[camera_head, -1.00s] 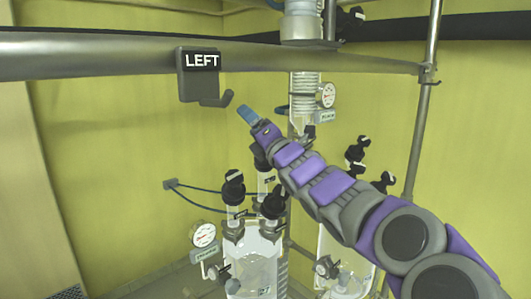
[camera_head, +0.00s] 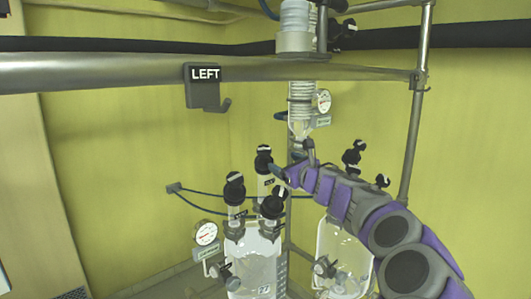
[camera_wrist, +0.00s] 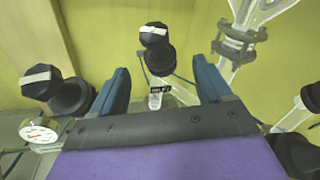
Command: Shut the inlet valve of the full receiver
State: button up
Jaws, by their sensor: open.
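A clear glass receiver (camera_head: 255,268) stands below centre in the head view, its contents greyish; a second one (camera_head: 342,250) stands to its right. I cannot tell for certain which is full. The left one has black valves above it: left (camera_head: 234,188), front right (camera_head: 273,204) and back (camera_head: 264,160). My gripper (camera_head: 281,172) is beside the back valve. In the wrist view, my gripper's blue fingers (camera_wrist: 160,66) are open and empty. A black valve with a white-faced handle (camera_wrist: 153,38) shows beyond the gap between them, apart from both. A small dark tag hangs below it, unreadable.
A metal rail (camera_head: 120,68) with a LEFT sign (camera_head: 205,76) crosses above. A glass column (camera_head: 301,105) with a gauge stands behind my arm. Another gauge (camera_head: 206,233) is left of the receiver. Another valve (camera_wrist: 55,88) is close left of my fingers. Blue tubes run behind.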

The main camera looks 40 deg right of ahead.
aim_at(264, 151)
jog(key=w, duration=0.3)
jog(key=w+p, duration=0.1)
jog(key=w, duration=0.2)
jog(key=shift+w+a+r, duration=0.15)
jog(key=shift+w+r, duration=0.05)
jog(key=w, duration=0.1)
jog(key=w+d, duration=0.1)
jog(key=w, duration=0.1)
jog(key=w+p, duration=0.1)
jog(key=shift+w+d+f, duration=0.15)
jog(key=shift+w+d, duration=0.15)
jog(key=shift+d, duration=0.1)
jog(key=shift+w, duration=0.65)
jog(key=shift+w+a, duration=0.15)
jog(key=shift+w, duration=0.3)
jog(key=shift+c, duration=0.4)
jog(key=c, duration=0.9)
jog(key=shift+s+r, duration=0.1)
jog(key=shift+r, duration=0.15)
